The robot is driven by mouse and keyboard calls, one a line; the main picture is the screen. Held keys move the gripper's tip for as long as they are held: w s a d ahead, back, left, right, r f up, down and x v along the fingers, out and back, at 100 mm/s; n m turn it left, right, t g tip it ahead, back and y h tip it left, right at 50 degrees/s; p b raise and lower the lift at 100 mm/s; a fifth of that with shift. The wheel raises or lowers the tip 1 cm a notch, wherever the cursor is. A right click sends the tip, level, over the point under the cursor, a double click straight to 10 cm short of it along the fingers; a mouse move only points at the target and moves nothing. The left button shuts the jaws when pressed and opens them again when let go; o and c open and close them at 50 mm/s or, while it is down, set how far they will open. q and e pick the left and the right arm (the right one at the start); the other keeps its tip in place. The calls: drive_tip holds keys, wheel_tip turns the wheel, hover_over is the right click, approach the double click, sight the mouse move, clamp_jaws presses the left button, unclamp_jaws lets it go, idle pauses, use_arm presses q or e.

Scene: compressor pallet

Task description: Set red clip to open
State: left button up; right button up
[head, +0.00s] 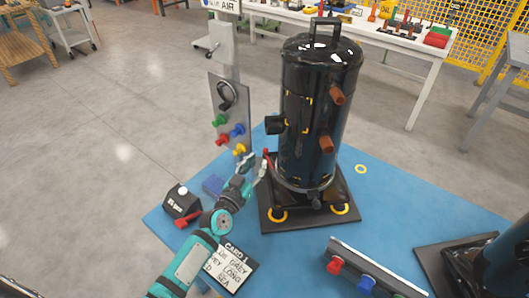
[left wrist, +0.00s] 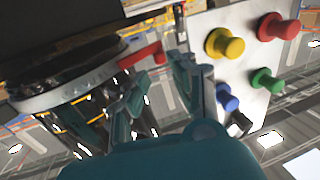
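The red clip (head: 266,155) is a small red lever at the left side of the black compressor (head: 305,155), low on its body. In the left wrist view the red clip (left wrist: 143,55) sticks out from the end of a grey band (left wrist: 75,86) around the compressor. My left gripper (head: 254,166) is just left of the clip in the head view. In the left wrist view its two fingers (left wrist: 158,88) are apart with nothing between them, and the clip appears just beyond them. I cannot tell whether they touch it. My right gripper is in neither view.
A grey panel (head: 217,100) with coloured knobs stands close behind my left gripper; its yellow knob (left wrist: 225,43) is near the fingers. A black box (head: 181,203) and a lettered card (head: 232,268) lie on the blue mat (head: 380,180). A knobbed rail (head: 370,272) is at front right.

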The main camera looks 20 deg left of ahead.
sight(265, 152)
use_arm(q)
drive_tip(key=w, duration=0.4)
drive_tip(key=shift+w+d+b, duration=0.3)
drive_tip(key=shift+w, duration=0.35)
drive_tip(key=shift+w+d, duration=0.1)
drive_tip(key=shift+w, duration=0.2)
clamp_jaws()
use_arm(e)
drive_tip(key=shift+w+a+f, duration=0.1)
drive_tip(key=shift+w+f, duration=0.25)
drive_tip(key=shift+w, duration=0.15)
